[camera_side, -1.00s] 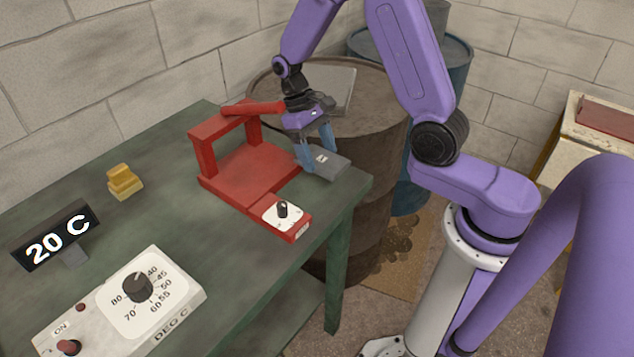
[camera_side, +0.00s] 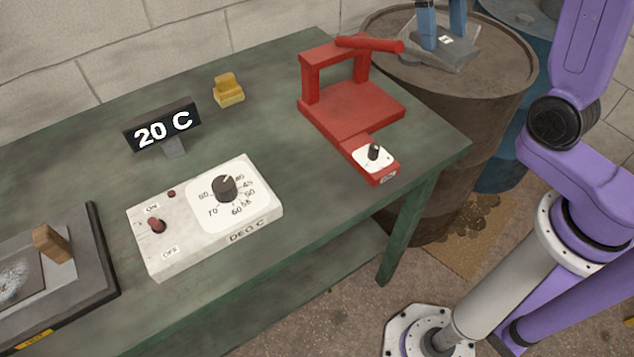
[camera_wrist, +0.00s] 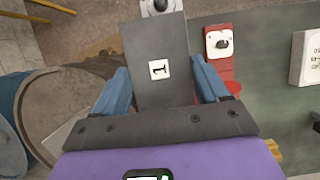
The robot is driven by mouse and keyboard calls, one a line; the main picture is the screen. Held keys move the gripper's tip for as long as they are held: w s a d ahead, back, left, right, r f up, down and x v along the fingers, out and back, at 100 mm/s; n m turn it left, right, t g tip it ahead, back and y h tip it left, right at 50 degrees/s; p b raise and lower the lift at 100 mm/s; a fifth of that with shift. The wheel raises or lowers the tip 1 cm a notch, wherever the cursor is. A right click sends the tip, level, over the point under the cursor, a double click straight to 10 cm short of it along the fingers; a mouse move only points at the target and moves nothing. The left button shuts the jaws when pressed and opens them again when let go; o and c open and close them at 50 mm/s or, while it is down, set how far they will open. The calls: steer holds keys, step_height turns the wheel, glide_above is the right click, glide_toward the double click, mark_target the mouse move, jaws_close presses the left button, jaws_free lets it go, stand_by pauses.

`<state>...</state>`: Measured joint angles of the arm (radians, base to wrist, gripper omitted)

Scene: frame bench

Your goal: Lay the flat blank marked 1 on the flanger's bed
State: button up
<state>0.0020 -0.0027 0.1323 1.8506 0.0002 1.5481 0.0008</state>
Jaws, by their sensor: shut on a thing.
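The flat blank marked 1 (camera_side: 452,46) is a dark grey plate with a white label. My gripper (camera_side: 442,38) is shut on it, with a blue finger at each side. In the wrist view the blank (camera_wrist: 158,35) shows its "1" label between the fingers (camera_wrist: 160,80). In the side view it appears over the barrel top, right of the flanger; its height is unclear. The red flanger (camera_side: 376,152) stands at the table's right end. Its bed (camera_side: 350,108) is bare, and its red bar (camera_side: 370,44) is raised on the frame behind. Most of my gripper is cut off.
A brown barrel (camera_side: 470,110) stands beyond the green table (camera_side: 300,160), with a grey plate (camera_side: 405,50) on top. A white dial box (camera_side: 260,215), a "20 C" display (camera_side: 160,128), a yellow block (camera_side: 228,92) and a dark plate device (camera_side: 105,260) share the table.

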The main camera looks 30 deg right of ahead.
mark_target(439, 38)
step_height(439, 38, up, 9)
steer(key=s+a+n+t, duration=0.55)
steer(key=a+n, duration=0.35)
steer(key=n, duration=0.8)
steer(key=s+a+n+t, duration=0.4)
steer(key=s+a+n, duration=0.45)
steer(key=n, duration=0.95)
step_height(439, 38, down, 18)
steer(key=w+a, duration=0.1)
steer(key=shift+w+a+f, duration=0.2)
steer(key=shift+w+f, duration=0.05)
steer(key=shift+w, duration=0.05)
steer(key=shift+g, duration=0.25)
